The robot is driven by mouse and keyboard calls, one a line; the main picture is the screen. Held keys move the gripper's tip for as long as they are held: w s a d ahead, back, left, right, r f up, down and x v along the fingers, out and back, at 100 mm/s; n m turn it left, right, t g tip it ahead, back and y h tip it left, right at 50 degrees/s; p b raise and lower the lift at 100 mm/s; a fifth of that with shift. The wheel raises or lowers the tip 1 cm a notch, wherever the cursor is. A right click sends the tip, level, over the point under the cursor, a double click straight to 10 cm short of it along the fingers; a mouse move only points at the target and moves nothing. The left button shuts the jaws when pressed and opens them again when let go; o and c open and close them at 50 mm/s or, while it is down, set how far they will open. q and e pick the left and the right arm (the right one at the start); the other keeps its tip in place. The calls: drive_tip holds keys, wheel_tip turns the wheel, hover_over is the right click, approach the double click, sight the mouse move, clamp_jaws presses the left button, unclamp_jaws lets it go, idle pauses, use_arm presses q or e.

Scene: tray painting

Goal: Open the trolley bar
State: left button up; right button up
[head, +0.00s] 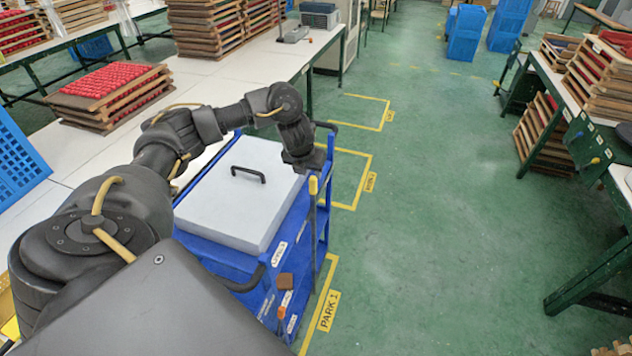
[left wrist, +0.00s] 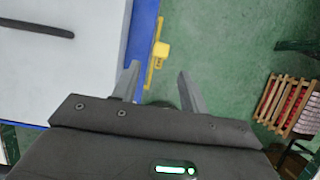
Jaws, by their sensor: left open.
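A blue trolley (head: 225,255) with a white lid (head: 235,195) and black lid handle (head: 248,174) stands in front of me. A thin dark upright bar (head: 313,215) with a yellow tip (head: 313,185) stands at the trolley's right side; I take it for the trolley bar. My left gripper (head: 303,166) is just above this tip, pointing down. In the left wrist view its two fingers (left wrist: 157,82) are apart with nothing held between them. A yellow piece (left wrist: 161,50) shows beyond the fingertips, next to the trolley's blue edge (left wrist: 140,40). My right gripper is out of view.
A long white table (head: 245,62) with stacked red trays (head: 115,85) runs along the left. Green floor with yellow parking marks (head: 328,310) lies clear to the trolley's right. A green-legged workbench (head: 570,265) stands at the far right. Blue crates (head: 467,35) are behind.

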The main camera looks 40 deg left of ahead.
sight(313, 183)
use_arm(q)
drive_tip(key=b+x, duration=0.1)
drive_tip(key=x, duration=0.1)
drive_tip(key=b+x, duration=0.1)
drive_tip(key=x, duration=0.2)
drive_tip(key=shift+s+f, duration=0.15)
drive_tip(key=shift+f, duration=0.2)
drive_tip(key=x, duration=0.3)
drive_tip(key=shift+w+f, duration=0.1)
drive_tip(key=shift+w, duration=0.2)
drive_tip(key=shift+a+f, duration=0.1)
drive_tip(key=shift+f, duration=0.3)
drive_tip(key=shift+w+f, duration=0.1)
drive_tip(key=shift+w, duration=0.05)
clamp_jaws()
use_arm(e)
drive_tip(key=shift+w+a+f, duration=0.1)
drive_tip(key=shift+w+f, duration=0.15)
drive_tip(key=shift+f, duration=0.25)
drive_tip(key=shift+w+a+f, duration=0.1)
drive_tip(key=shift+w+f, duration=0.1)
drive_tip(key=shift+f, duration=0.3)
